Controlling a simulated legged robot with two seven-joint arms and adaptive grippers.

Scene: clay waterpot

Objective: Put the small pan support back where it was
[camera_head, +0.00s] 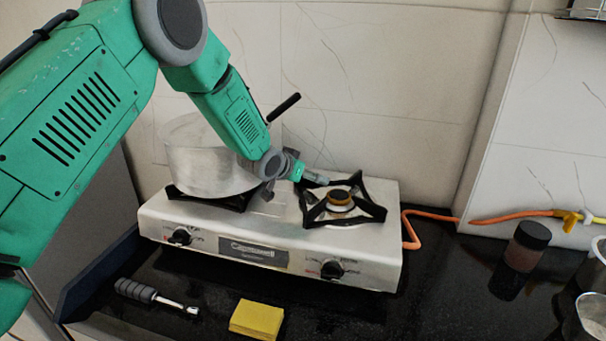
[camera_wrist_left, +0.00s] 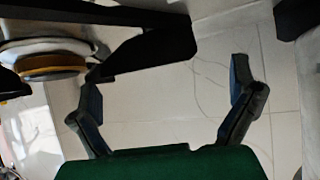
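The small black pan support (camera_head: 373,208) is on the right side of the stove, around the burner with a brass-coloured ring (camera_head: 340,197). I cannot tell whether it sits fully level. Its dark arms (camera_wrist_left: 160,45) also show large at the top left of the left wrist view, beside the burner ring (camera_wrist_left: 52,65). My left gripper (camera_head: 297,176) is at the support's back left. In the left wrist view its fingers (camera_wrist_left: 168,92) are spread, with only wall tiles between them. The left finger is close to a support arm; contact is unclear. My right gripper is not in view.
A metal pot (camera_head: 205,160) with a dark handle stands on the left burner, partly behind my left arm. A yellow sponge-like block (camera_head: 257,319) and a grey-handled tool (camera_head: 150,294) lie in front. An orange hose (camera_head: 440,215) and a dark-lidded jar (camera_head: 527,246) are at right.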

